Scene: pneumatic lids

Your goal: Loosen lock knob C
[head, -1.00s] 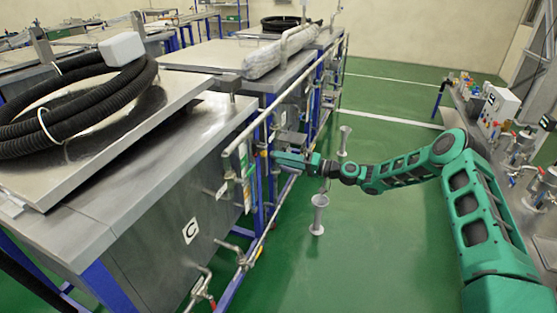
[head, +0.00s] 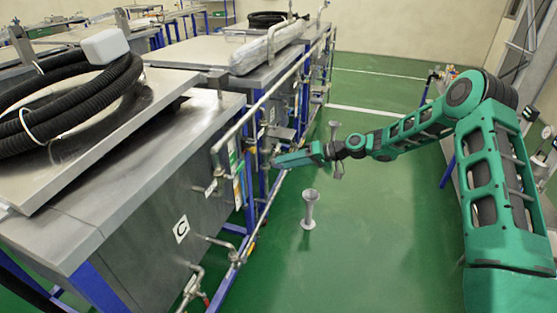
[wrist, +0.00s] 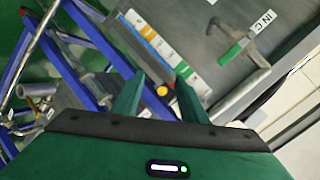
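The tank marked C is at the left in the head view, with its C plate (head: 181,229) on the side wall. My gripper (head: 273,163) is beside the blue frame and pipes at the tank's far right end. In the wrist view my gripper (wrist: 158,88) has its two green fingers apart, with nothing visibly held. A green-handled lever (wrist: 235,52) is on the grey wall below an "IN C" label (wrist: 264,20).
A rail (head: 262,97) runs along the tanks, with valves and pipes below. Grey funnel-topped stands (head: 308,208) are on the open green floor to the right. A black hose coil (head: 75,100) lies on the lid.

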